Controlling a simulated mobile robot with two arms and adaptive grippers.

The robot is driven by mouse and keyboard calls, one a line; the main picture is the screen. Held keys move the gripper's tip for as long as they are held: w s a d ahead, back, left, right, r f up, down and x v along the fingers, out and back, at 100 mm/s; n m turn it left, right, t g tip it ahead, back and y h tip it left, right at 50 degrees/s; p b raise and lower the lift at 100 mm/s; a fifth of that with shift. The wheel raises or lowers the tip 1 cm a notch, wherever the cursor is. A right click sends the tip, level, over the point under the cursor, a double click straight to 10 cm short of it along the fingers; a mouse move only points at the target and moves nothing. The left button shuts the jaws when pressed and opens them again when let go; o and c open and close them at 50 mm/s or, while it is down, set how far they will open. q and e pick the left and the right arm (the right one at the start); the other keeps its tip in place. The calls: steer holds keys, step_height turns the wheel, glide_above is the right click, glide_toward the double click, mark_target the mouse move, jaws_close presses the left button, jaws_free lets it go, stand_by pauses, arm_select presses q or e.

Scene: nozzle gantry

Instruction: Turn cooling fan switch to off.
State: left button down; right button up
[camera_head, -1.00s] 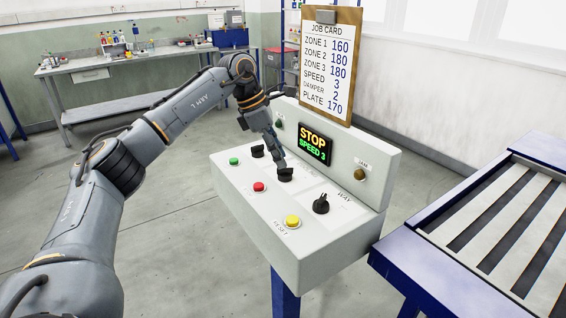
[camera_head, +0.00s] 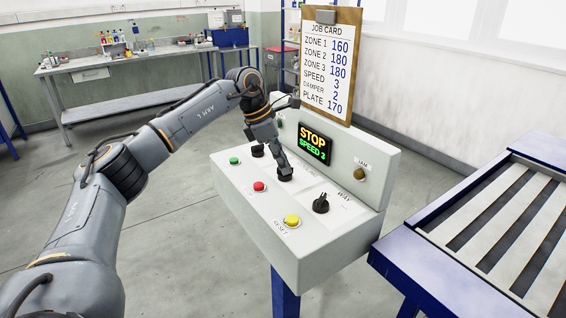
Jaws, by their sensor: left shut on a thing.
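A light grey control box (camera_head: 300,254) stands on a blue post. My left gripper (camera_head: 284,172) reaches down onto its sloped top and is shut on the middle black knob (camera_head: 286,177). The gripper partly hides this knob and its label, so I cannot tell which way it points or whether it is the cooling fan switch. Another black knob (camera_head: 257,151) sits to the left, and a third black knob (camera_head: 320,204) sits to the right. The display (camera_head: 315,143) reads STOP, SPEED 3. My right gripper is not in view.
Green (camera_head: 234,160), red (camera_head: 259,186) and yellow (camera_head: 292,221) buttons line the front of the box. A job card (camera_head: 328,75) stands behind it. A blue-framed slatted table (camera_head: 400,270) is at the right. A workbench (camera_head: 130,62) stands at the back left.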

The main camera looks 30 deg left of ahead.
arm_select(q)
steer(key=n, duration=0.2)
steer(key=shift+n+t+y, duration=0.3)
steer(key=shift+t, duration=0.1)
steer(key=n, duration=0.1)
steer(key=n+y, duration=0.1)
steer(key=n, duration=0.1)
steer(key=shift+s+d+n+t, duration=0.1)
steer(key=shift+d+n+t, duration=0.05)
steer(key=shift+n+t, duration=0.15)
steer(key=n+y, duration=0.1)
steer(key=n, duration=0.1)
steer(key=shift+n, duration=0.3)
steer(key=shift+d+n+y, duration=0.1)
steer(key=shift+n+y, duration=0.6)
steer(key=shift+n, duration=0.8)
steer(key=c, duration=1.4)
jaws_free()
